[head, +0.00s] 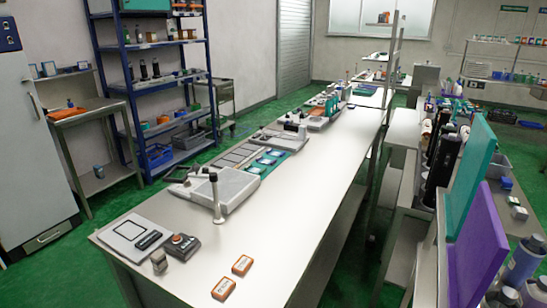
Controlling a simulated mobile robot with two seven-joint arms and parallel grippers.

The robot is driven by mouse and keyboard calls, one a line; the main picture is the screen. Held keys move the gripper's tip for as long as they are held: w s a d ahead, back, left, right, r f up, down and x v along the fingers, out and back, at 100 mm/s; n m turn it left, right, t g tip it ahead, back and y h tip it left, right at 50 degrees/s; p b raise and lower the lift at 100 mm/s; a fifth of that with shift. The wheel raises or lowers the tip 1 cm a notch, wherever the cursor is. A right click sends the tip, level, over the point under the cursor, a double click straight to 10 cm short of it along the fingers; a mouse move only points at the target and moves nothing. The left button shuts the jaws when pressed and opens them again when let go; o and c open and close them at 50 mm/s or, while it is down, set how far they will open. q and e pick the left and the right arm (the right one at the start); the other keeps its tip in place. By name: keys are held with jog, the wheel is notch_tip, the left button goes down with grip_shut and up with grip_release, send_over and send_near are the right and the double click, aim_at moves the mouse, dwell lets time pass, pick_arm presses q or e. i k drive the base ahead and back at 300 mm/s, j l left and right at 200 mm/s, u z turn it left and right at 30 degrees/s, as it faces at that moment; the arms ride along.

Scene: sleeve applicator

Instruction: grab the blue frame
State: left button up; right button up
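Neither of my grippers is in the head view. I cannot tell for sure which thing is the blue frame. Small blue-edged frame-like pieces (49,68) stand on the upper shelf of the side table at the left wall. Small pale flat pieces with blue edges lie on a teal mat (254,170) at mid-bench. A grey flat device (230,188) with an upright post (217,199) stands on the long white bench (240,245), in front of the mat.
A white pad (129,229), a dark control box (181,245) and orange boxes (223,289) lie on the near bench. A tall blue rack (126,86) stands at the left. A teal panel (473,170) and a purple panel (479,243) stand at right. The near bench's right side is clear.

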aim_at(275, 153)
jog(key=u, duration=0.25)
jog(key=i+j+u, duration=0.15)
jog(key=j, duration=0.25)
jog(key=i+j+u, duration=0.2)
jog(key=j, duration=0.15)
jog(key=j+u, duration=0.15)
jog(key=j, duration=0.25)
jog(key=i+j+u, duration=0.9)
jog(key=i, duration=0.2)
jog(key=i+j, duration=0.1)
jog(key=i, duration=0.55)
jog(key=i+j, duration=0.1)
jog(key=i, duration=0.55)
jog(key=i+l+z, duration=0.1)
jog(key=i+z, duration=0.6)
jog(key=i+j+z, duration=0.1)
jog(key=z, duration=0.3)
jog(key=i+l+z, duration=0.1)
jog(key=i+z, duration=0.65)
jog(key=i+j+z, duration=0.1)
jog(key=i+z, duration=0.25)
jog(key=k, duration=0.1)
